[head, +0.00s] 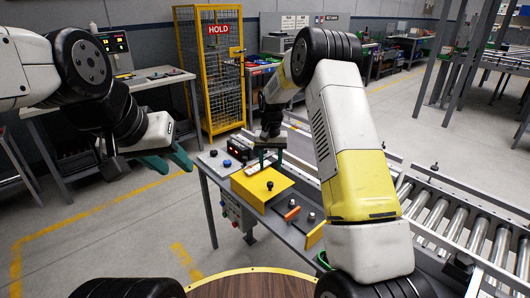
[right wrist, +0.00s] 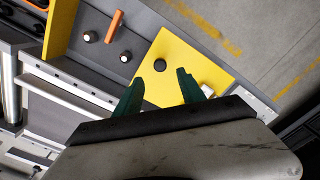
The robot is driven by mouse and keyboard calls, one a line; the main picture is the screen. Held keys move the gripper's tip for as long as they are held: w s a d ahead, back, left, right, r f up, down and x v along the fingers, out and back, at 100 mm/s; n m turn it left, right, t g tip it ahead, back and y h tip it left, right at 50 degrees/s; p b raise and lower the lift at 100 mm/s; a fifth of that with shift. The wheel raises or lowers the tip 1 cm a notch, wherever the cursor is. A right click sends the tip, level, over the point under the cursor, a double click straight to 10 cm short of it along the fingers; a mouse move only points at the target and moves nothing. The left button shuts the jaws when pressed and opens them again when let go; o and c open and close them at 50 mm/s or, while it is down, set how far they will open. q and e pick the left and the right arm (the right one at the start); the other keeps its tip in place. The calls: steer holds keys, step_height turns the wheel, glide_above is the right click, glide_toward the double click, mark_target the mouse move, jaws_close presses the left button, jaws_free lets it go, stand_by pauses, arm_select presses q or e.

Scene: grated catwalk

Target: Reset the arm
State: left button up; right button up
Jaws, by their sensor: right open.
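My right arm reaches over the grey workbench (head: 293,237). My right gripper (head: 268,157) is above the bench by the far edge of a yellow box (head: 262,192) with a black knob. In the right wrist view its two green fingers (right wrist: 161,80) are apart with nothing between them, and the yellow box (right wrist: 200,66) lies beyond the fingertips. My left gripper (head: 168,162) hangs in the air to the left of the bench. Its green fingers are apart and it holds nothing.
A yellow cage marked HOLD (head: 212,75) and a side table (head: 160,77) stand behind. Floor left of the bench is clear.

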steer(key=s+d+r+t+y, duration=0.1)
steer(key=s+d+r, duration=0.1)
steer(key=s+r, duration=0.65)
steer(key=s+d+r+t, duration=0.2)
steer(key=s+r, duration=0.3)
steer(key=r, duration=0.7)
steer(key=s+d+r+n+t, duration=0.1)
steer(key=s+r, duration=0.1)
steer(key=s, duration=0.9)
steer(key=s+d+r+n+t+y, duration=0.1)
steer(key=s+r+t, duration=0.1)
steer(key=s, duration=0.8)
steer(key=shift+s+d+r, duration=0.25)
steer(key=shift+s+r, duration=0.05)
steer(key=shift+s, duration=0.1)
